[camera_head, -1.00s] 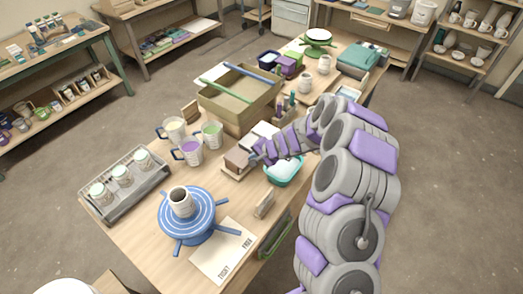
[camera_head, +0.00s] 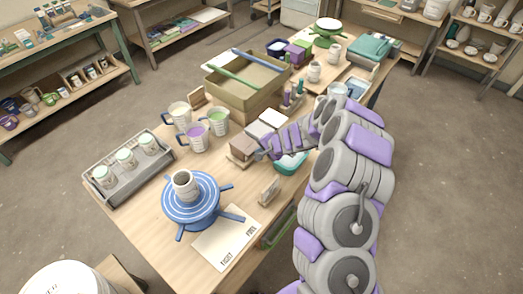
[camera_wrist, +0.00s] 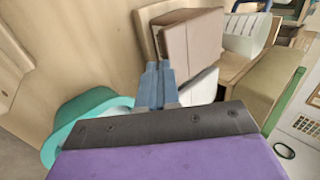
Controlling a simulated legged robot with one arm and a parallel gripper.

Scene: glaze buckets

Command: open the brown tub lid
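I cannot pick out a brown tub or a brown lid in these views. A large round white tub top (camera_head: 62,281) shows at the bottom left of the head view, cut off by the frame edge. My gripper (camera_head: 262,153) is over the workbench, beside brown blocks and a teal bowl, far from that white tub. In the wrist view my gripper's blue-grey fingers (camera_wrist: 156,84) lie together with nothing seen between them.
The workbench (camera_head: 142,222) holds a blue banding wheel (camera_head: 190,214) with a cup, glaze mugs (camera_head: 196,138), a jar tray (camera_head: 132,175), a teal bowl (camera_head: 292,162), brown blocks (camera_head: 243,148) and a tan box (camera_head: 248,86). Floor (camera_head: 440,190) right of the bench is clear.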

